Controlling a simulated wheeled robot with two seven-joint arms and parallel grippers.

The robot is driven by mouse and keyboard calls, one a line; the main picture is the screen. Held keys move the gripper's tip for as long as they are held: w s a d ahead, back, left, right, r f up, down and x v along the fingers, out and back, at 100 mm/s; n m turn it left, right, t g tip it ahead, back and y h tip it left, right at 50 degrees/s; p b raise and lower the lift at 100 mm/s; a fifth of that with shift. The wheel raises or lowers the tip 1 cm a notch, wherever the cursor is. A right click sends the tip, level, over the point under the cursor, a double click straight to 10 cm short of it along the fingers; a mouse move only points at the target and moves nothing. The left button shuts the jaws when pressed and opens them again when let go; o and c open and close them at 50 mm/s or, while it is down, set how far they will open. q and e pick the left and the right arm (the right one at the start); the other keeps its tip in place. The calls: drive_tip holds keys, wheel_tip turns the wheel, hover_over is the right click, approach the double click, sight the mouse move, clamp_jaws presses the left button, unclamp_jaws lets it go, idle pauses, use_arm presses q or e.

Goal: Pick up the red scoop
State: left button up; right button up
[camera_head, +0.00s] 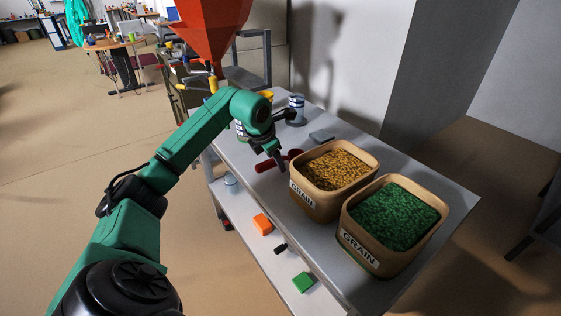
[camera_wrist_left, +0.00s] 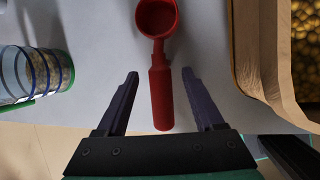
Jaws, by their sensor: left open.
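The red scoop (camera_head: 267,165) lies on the grey table, left of the container of yellow grain. In the left wrist view the scoop (camera_wrist_left: 160,92) has its round cup at the top and its handle pointing down toward my gripper. My left gripper (camera_head: 281,162) is above the scoop in the head view and partly covers it. In the left wrist view my left gripper (camera_wrist_left: 159,84) is open, with one finger on each side of the handle and a gap on both sides. My right gripper is not in view.
A tan container of yellow grain (camera_head: 297,199) and one of green grain (camera_head: 349,255) stand close on the right. A striped jar (camera_wrist_left: 52,72) stands to the left in the wrist view. A red hopper (camera_head: 212,28) is behind. A lower shelf holds an orange block (camera_head: 262,224).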

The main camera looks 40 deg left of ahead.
use_arm(q)
clamp_jaws()
drive_tip(key=shift+r, duration=0.1)
wheel_tip(320, 180, up, 20)
drive_tip(key=p, duration=0.3)
drive_tip(key=shift+p, duration=0.3)
drive_tip(key=c, duration=0.8)
unclamp_jaws()
clamp_jaws()
